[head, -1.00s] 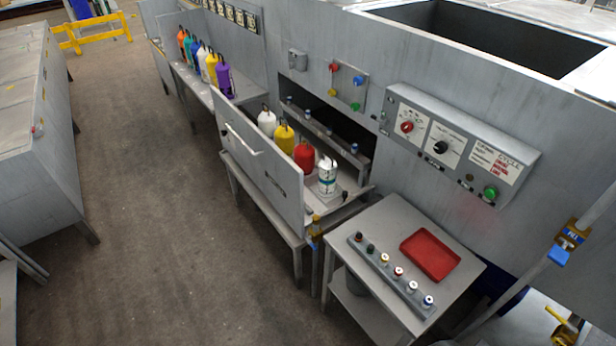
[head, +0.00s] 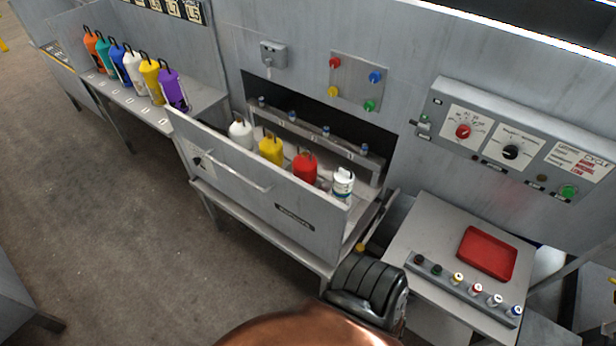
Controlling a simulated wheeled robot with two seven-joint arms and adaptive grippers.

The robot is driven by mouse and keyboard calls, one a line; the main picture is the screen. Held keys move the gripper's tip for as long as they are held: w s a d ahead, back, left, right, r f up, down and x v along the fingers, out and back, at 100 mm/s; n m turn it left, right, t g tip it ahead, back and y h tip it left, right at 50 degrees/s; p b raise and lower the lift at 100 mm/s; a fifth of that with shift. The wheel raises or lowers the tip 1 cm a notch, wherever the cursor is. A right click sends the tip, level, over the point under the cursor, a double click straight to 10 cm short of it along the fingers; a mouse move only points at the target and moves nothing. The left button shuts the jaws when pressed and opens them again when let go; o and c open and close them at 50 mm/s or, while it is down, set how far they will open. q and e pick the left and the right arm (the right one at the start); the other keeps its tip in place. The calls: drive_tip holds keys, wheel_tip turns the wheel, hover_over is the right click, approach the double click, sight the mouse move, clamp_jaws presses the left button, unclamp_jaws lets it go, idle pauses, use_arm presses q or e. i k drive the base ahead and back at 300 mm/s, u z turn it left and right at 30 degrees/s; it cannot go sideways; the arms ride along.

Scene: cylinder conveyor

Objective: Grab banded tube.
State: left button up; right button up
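A white cylinder with dark and coloured bands (head: 343,184) stands at the right end of a row in the conveyor bay, behind the bay's grey front panel (head: 255,190). The panel hides its lower part. Left of it in the same row stand a red cylinder (head: 305,168), a yellow cylinder (head: 271,150) and a white cylinder (head: 241,134). A copper-coloured and black ribbed part of my arm shows at the bottom, below the bay. Neither of my grippers shows, and nothing touches the banded cylinder.
A side table (head: 420,235) at the right holds a red tray (head: 487,253) and a rack of small colour-topped pieces (head: 466,286). Several coloured cylinders stand on a shelf (head: 205,100) at upper left. A control panel (head: 510,140) juts from the wall. The floor at left is clear.

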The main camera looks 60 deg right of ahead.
sight(344, 178)
drive_tip(key=z, duration=0.25)
drive_tip(key=i, duration=1.35)
drive_tip(key=z, duration=1.7)
drive_tip(key=i, duration=0.95)
drive_tip(key=z, duration=0.85)
